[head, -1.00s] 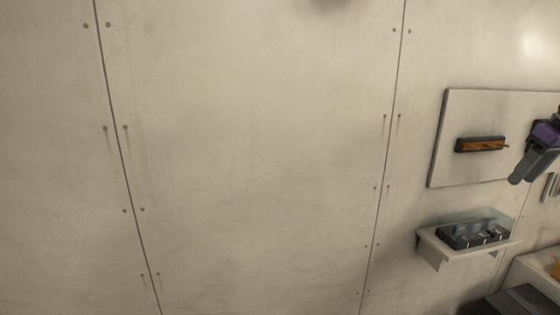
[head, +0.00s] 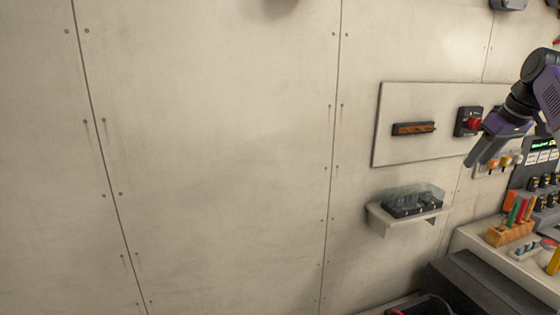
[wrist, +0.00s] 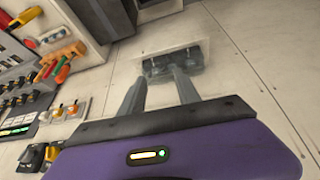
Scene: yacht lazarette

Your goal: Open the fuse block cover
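The fuse block (head: 412,207) is a black block with small light-coloured parts, sitting on a small pale wall shelf (head: 383,222). Its clear cover (head: 425,191) appears to be down over it, though its edges are faint. In the wrist view the fuse block (wrist: 160,67) is ahead, just beyond my fingertips, partly hidden by them. My gripper (head: 478,160) has grey fingers and a purple body. In the head view it is up and to the right of the shelf, apart from it. In the wrist view my gripper (wrist: 155,77) has its fingers apart with nothing between them.
A pale wall panel (head: 450,138) above the shelf carries an orange-and-black bar (head: 413,128) and a red knob switch (head: 472,122). At right are a wooden tool holder (head: 510,233), a control panel (head: 545,170) and a bench (head: 482,240). The wall at left is bare.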

